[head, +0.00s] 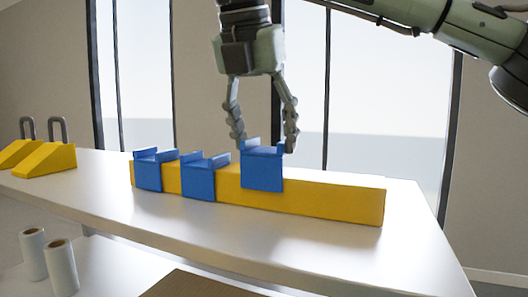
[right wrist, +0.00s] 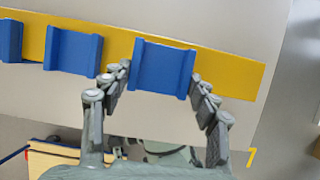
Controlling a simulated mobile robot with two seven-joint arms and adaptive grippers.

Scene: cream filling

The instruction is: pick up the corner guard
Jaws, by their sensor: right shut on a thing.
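Several blue corner guards are by a long yellow bar (head: 330,202) on the white table. The rightmost corner guard (head: 262,170) is between the fingers of my right gripper (head: 265,142), which is shut on it from above, one finger at each side. In the right wrist view the same guard (right wrist: 163,68) is between the two fingertips. Whether it still touches the bar is hard to tell. The middle guard (head: 199,180) and the left guard (head: 149,172) sit over the bar to the left. My left gripper is not in view.
Two yellow wedges (head: 48,160) with grey loops stand at the table's left. Two white rolls (head: 33,254) stand on a lower surface at the front left, near a brown panel (head: 195,285). The white table (head: 300,240) is clear in front of the bar.

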